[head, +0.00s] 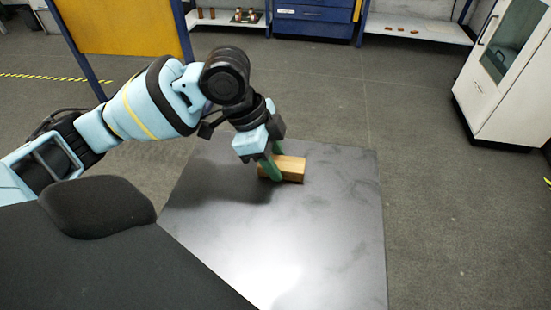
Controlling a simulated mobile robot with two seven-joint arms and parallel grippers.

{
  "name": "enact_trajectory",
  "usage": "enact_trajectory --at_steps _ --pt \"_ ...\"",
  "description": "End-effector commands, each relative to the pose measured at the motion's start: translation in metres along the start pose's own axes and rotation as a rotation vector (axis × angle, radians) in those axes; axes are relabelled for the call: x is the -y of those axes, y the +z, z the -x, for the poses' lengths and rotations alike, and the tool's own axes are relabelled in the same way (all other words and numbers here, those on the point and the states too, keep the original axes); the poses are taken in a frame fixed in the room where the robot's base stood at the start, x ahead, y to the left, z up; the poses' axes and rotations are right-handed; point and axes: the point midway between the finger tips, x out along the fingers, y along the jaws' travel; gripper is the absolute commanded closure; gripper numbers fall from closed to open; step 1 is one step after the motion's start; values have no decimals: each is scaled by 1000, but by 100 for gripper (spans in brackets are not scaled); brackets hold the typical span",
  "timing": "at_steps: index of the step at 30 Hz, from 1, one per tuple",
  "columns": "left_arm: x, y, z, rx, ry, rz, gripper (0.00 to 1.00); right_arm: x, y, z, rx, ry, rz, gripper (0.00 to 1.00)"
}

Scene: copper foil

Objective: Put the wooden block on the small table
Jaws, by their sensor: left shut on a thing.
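My left gripper (272,170) has green fingers and is shut on the left part of the block from above. The block looks at or very near the tabletop; I cannot tell if it touches. The fingers hide part of the block. My right gripper is not in view.
A white cabinet (510,85) stands at the right. Shelves with small copper-coloured parts, a blue drawer unit (312,18) and a yellow panel (120,25) stand at the back. The grey floor between is clear, and most of the tabletop is bare.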

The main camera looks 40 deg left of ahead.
Motion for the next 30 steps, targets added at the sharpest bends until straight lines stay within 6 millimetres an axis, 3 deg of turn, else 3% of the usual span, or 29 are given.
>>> enact_trajectory --at_steps 8,9,13,23,30 --pt "0 0 0 0 -2 0 87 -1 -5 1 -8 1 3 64" --pt "0 0 0 -1 -2 0 59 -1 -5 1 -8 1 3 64" --pt "0 0 0 0 -2 0 42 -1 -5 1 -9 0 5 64" --pt "0 -1 1 -1 -2 0 42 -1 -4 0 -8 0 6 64" --pt "1 -2 34 -2 -8 0 42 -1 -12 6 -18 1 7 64"
